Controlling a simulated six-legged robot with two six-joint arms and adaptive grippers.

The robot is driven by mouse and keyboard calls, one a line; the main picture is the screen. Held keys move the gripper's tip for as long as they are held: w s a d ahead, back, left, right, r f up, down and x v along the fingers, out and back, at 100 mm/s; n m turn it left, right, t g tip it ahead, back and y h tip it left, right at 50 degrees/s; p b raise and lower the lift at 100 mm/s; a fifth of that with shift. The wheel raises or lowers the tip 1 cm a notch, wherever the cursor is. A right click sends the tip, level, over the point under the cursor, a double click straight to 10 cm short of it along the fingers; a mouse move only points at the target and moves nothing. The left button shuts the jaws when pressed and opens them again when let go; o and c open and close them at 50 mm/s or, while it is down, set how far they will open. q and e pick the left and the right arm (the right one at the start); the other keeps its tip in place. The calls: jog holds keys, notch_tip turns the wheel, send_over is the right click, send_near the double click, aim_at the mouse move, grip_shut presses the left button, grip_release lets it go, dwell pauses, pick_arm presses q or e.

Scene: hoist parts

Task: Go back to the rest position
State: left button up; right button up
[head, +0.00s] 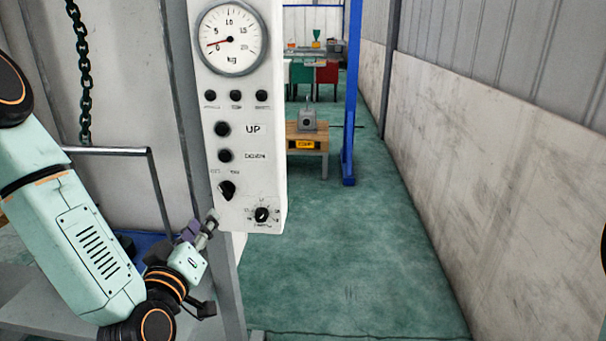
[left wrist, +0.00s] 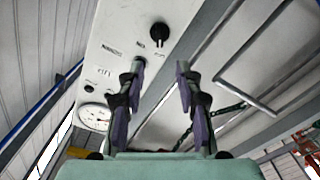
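My left gripper (head: 207,228) is beside the lower left edge of the white control panel (head: 272,150), below the dark selector knob (head: 228,190). In the left wrist view the two fingers of the left gripper (left wrist: 161,70) stand apart with nothing between them, so it is open. The panel (left wrist: 115,25) and a black knob (left wrist: 159,34) lie beyond the fingertips there. I cannot tell whether a finger touches the panel. My right gripper is in neither view.
The panel has a kg dial (head: 231,38), UP (head: 222,129) and DOWN (head: 225,156) buttons, and a lower knob (head: 262,214). A chain (head: 82,70) hangs at left by a metal rail (head: 105,151). A wooden stand (head: 308,138) and blue post (head: 352,100) are farther back. Green floor (head: 360,260) is clear.

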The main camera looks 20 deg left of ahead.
pick_arm(q)
jog(key=s+d+f+m+g+h, duration=0.1)
jog(key=d+f+g+h, duration=0.15)
jog(key=f, duration=0.35)
jog(key=s+d+f+m+g+h, duration=0.1)
jog(key=s+d+f+m+g, duration=0.15)
jog(key=f, duration=0.35)
jog(key=s+d+f+m+g+b, duration=0.2)
jog(key=s+f+g, duration=0.4)
jog(key=s+f, duration=0.6)
jog(key=s+d+f+m+g+b, duration=0.3)
jog(key=s+d+f+g+b, duration=0.1)
jog(key=s+f, duration=0.9)
jog(key=shift+f+g+h+b, duration=0.3)
jog(key=shift+g+h+b, duration=0.25)
jog(key=shift+g, duration=0.65)
jog(key=shift+s, duration=0.15)
